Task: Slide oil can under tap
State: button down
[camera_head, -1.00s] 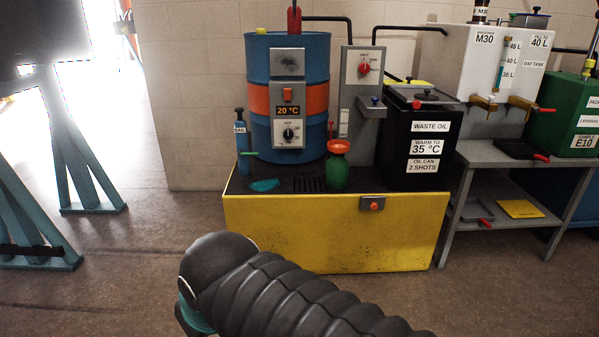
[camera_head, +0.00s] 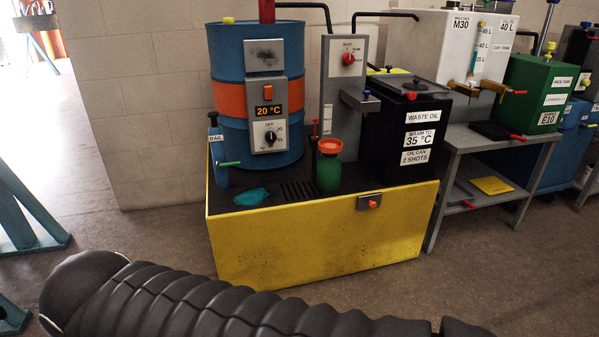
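A green can with an orange funnel-shaped top (camera_head: 329,165), which looks like the oil can, stands upright on the dark top of the yellow bund (camera_head: 320,238). It is right of a slotted grate and in front of a grey panel. A tap with a red handle (camera_head: 512,92) is on the green tank at the right, and a brass tap (camera_head: 464,88) is on the white day tank. A green lever (camera_head: 230,164) shows low by the blue drum. My black ribbed arm crosses the bottom of the view, well in front of the bund. My gripper is not in view.
A blue and orange drum (camera_head: 231,105) showing 20 °C stands behind the grate. The black waste oil box (camera_head: 404,130) is close right of the can. A teal cloth (camera_head: 251,197) lies at the front left. A grey bench (camera_head: 455,139) stands at right. Floor before the bund is clear.

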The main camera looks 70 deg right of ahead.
aim_at(328, 168)
jog(key=z, duration=0.45)
jog(key=i, duration=0.7)
jog(key=z, duration=1.2)
jog(key=i, duration=0.35)
jog(key=z, duration=0.3)
